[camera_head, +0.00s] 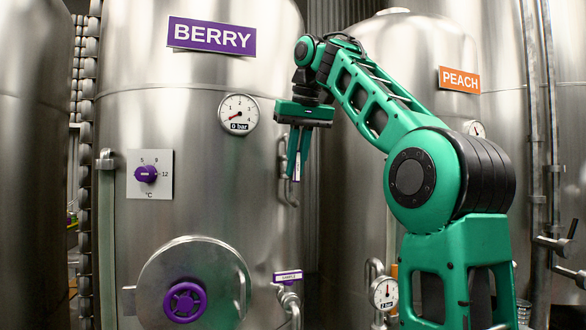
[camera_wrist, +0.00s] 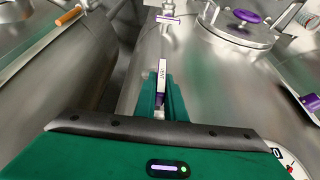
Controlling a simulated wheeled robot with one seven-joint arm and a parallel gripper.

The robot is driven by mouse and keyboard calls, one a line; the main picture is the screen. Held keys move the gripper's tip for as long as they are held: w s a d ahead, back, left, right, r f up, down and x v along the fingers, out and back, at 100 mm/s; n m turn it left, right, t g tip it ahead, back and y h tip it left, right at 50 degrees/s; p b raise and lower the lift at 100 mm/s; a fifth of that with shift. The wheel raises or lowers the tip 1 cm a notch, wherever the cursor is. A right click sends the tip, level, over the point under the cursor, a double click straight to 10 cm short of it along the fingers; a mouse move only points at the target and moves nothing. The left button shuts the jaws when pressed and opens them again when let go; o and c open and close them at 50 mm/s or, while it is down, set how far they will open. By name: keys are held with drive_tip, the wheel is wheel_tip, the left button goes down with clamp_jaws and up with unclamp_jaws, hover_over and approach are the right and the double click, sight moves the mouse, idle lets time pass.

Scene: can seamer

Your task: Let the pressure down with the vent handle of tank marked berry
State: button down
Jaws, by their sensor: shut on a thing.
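The tank marked berry (camera_head: 190,110) is a steel cylinder with a purple sign (camera_head: 211,37). Its dial gauge (camera_head: 238,114) has a label that seems to read 0 bar. My gripper (camera_head: 296,172) is at the tank's right side, fingers pointing down. It is shut on the vent handle, whose white tag (camera_head: 297,168) shows between the fingers. In the wrist view, the vent handle (camera_wrist: 161,75) with its white tag and purple end lies between the green fingers of my gripper (camera_wrist: 161,90). The fingers hide part of the handle.
A purple temperature knob (camera_head: 146,174), a round hatch with a purple wheel (camera_head: 184,301) and a labelled sample tap (camera_head: 288,277) are on the berry tank. The peach tank (camera_head: 345,120) stands right, behind my arm; a lower gauge (camera_head: 384,293) seems to read 2 bar.

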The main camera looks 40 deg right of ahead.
drive_tip(key=shift+w+a+f, duration=0.1)
drive_tip(key=shift+a+f, duration=0.05)
drive_tip(key=shift+a, duration=0.1)
idle(0.6)
drive_tip(key=c, duration=1.8)
unclamp_jaws()
drive_tip(key=shift+w+a, duration=0.1)
drive_tip(key=shift+w, duration=0.05)
drive_tip(key=shift+d, duration=0.2)
